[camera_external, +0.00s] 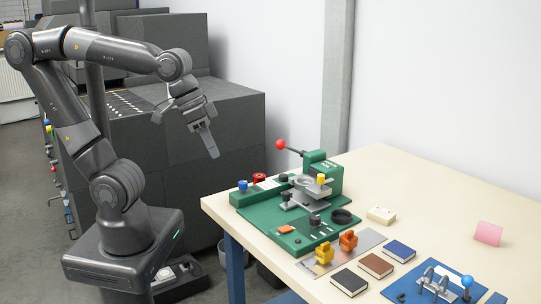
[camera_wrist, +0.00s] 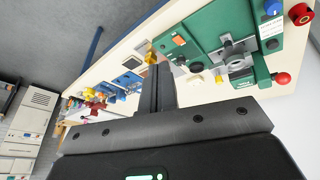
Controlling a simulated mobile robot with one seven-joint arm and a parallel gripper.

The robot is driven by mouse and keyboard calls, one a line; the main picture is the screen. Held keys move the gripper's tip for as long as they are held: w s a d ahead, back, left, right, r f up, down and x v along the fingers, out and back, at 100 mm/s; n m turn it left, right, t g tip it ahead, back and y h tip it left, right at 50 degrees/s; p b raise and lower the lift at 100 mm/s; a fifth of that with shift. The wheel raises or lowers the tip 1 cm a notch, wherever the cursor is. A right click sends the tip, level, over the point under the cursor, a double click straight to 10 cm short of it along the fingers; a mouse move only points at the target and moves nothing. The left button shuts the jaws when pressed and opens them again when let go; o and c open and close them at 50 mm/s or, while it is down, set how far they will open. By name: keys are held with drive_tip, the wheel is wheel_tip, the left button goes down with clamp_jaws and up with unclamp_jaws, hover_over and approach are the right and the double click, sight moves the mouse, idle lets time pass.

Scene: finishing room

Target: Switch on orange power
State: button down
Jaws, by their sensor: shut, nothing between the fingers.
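An orange switch (camera_external: 286,229) sits flat on the front left part of the green machine base (camera_external: 270,213). In the wrist view the orange switch (camera_wrist: 179,40) shows as a small patch on the green plate (camera_wrist: 186,32). Whether it is on or off is too small to tell. My gripper (camera_external: 214,154) is shut and empty, raised in the air left of the table and above the machine's height. Its closed fingers (camera_wrist: 157,72) also show in the wrist view, apart from the machine.
The machine carries a red-knobbed lever (camera_external: 281,145), a blue knob (camera_external: 242,185) and a red button (camera_external: 259,177). The table's right side (camera_external: 440,190) is mostly clear. Dark cabinets stand behind my arm.

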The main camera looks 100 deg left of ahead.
drive_tip(key=w+a+f+n+g, duration=0.2)
drive_tip(key=w+a+n+g, duration=0.1)
drive_tip(key=w+n, duration=0.7)
drive_tip(key=n+g+h, duration=0.1)
drive_tip(key=n+g, duration=0.1)
drive_tip(key=n, duration=1)
hover_over(281, 229)
wheel_tip(281, 229, down, 5)
drive_tip(key=shift+w+a+f+n+g, duration=0.15)
drive_tip(key=shift+w+a+f+n, duration=0.1)
drive_tip(key=shift+w+a, duration=0.15)
drive_tip(key=shift+w+a+f+n+g, duration=0.15)
drive_tip(key=shift+w+a+n, duration=0.1)
drive_tip(key=shift+w, duration=0.2)
drive_tip(key=f, duration=0.4)
drive_tip(key=s+f, duration=0.1)
drive_tip(key=f, duration=0.4)
drive_tip(key=d+f, duration=0.1)
drive_tip(key=f, duration=0.4)
drive_tip(key=shift+s+d, duration=0.1)
drive_tip(key=shift+s, duration=0.05)
drive_tip(key=shift+d+f, duration=0.1)
drive_tip(key=shift+f, duration=0.05)
